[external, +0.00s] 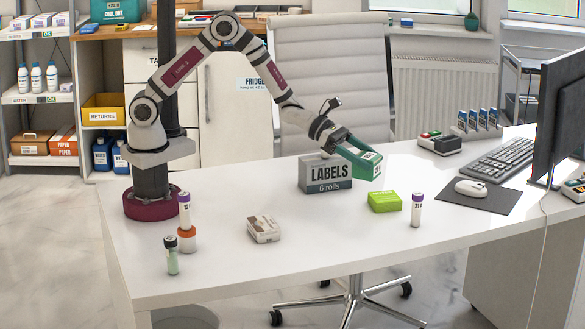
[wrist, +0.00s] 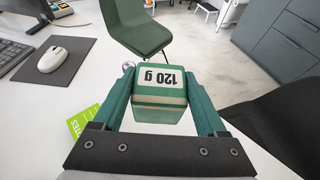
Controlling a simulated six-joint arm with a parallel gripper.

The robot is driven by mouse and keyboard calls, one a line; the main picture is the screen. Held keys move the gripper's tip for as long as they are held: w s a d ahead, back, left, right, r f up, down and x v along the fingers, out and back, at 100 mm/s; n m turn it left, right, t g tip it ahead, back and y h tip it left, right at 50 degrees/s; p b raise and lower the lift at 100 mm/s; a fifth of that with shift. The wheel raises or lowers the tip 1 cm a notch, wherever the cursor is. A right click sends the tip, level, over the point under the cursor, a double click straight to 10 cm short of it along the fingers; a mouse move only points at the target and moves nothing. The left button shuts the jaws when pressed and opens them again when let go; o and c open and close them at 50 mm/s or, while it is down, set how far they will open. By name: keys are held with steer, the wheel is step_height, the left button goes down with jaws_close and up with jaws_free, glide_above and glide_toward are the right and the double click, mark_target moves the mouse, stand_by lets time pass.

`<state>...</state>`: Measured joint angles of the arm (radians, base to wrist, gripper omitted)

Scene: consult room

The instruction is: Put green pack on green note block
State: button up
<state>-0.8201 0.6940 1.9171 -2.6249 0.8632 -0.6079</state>
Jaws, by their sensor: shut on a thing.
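The green pack (external: 364,162) is dark green with a white label. It is held up in the air between the fingers of my gripper (external: 352,152). In the wrist view the green pack (wrist: 160,92) shows "120 g" on its label, with a finger of my gripper (wrist: 160,100) against each side. The green note block (external: 384,201) is bright lime green and lies on the white table, below and a little right of the held pack. In the wrist view only part of the note block (wrist: 82,123) shows, left of my gripper; the rest is hidden behind the left finger.
A grey LABELS box (external: 326,174) stands just left of the note block. A purple-capped tube (external: 417,210) stands upright close to its right. A mouse (external: 470,188) on a dark pad and a keyboard (external: 497,160) are farther right.

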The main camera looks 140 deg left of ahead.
steer(key=shift+n+y, duration=0.6)
steer(key=s+a+f, duration=0.1)
steer(key=a+f, duration=0.1)
steer(key=a, duration=0.2)
steer(key=s+a+f, duration=0.1)
steer(key=a+f, duration=0.1)
steer(key=a, duration=0.2)
steer(key=s+a+f, duration=0.2)
steer(key=a, duration=0.3)
steer(key=shift+s+f, duration=0.1)
steer(key=shift+f, duration=0.2)
glide_above(385, 196)
step_height(385, 196, down, 4)
steer(key=shift+f, duration=0.1)
steer(key=shift+f, duration=0.1)
